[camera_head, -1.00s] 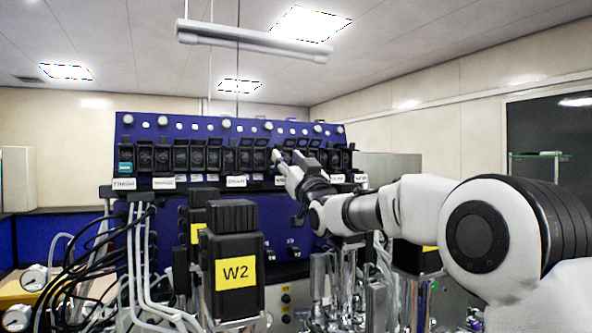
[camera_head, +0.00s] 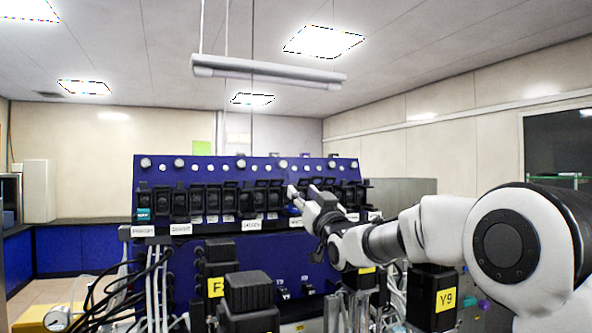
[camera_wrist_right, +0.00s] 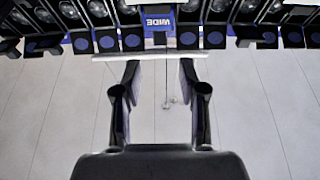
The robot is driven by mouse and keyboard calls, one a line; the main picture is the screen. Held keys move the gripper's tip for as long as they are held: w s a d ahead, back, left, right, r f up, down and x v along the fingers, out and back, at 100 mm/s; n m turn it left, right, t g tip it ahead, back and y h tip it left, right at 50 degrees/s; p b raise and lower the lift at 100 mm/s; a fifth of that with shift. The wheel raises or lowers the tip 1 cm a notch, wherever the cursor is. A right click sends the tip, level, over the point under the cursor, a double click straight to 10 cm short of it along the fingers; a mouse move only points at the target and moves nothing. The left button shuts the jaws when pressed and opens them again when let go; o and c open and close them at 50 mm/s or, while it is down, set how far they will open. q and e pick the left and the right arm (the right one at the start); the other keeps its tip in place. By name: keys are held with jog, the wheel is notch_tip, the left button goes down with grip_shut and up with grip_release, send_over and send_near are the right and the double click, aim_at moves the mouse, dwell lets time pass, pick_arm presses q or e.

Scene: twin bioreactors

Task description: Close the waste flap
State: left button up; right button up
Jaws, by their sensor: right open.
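A row of black flap units (camera_head: 206,200) runs along the upper part of a blue panel (camera_head: 215,168) in the head view, and some stand raised. I cannot tell which one is the waste flap. My right gripper (camera_head: 299,196) is in front of the right half of this row and hides part of it. In the right wrist view the gripper (camera_wrist_right: 160,95) is open, with nothing between its fingers. Ahead of it is a row of dark units with blue round marks, and a small blue label (camera_wrist_right: 158,21) sits above the gap. My left gripper is not in view.
Black blocks with yellow labels stand in front of the panel, one at the lower middle (camera_head: 249,296) and one marked Y9 (camera_head: 433,296). Black cables (camera_head: 112,300) hang at the lower left. A light fixture (camera_head: 268,72) hangs above the panel.

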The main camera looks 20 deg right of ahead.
aim_at(293, 184)
jog(key=p+x, duration=0.2)
jog(key=x, duration=0.1)
jog(key=p+x, duration=0.2)
jog(key=x, duration=0.1)
jog(key=shift+w+f, duration=0.1)
jog(key=shift+w, duration=0.3)
jog(key=shift+w+p, duration=0.3)
jog(key=shift+w, duration=0.15)
jog(key=shift+s, duration=0.25)
grip_shut()
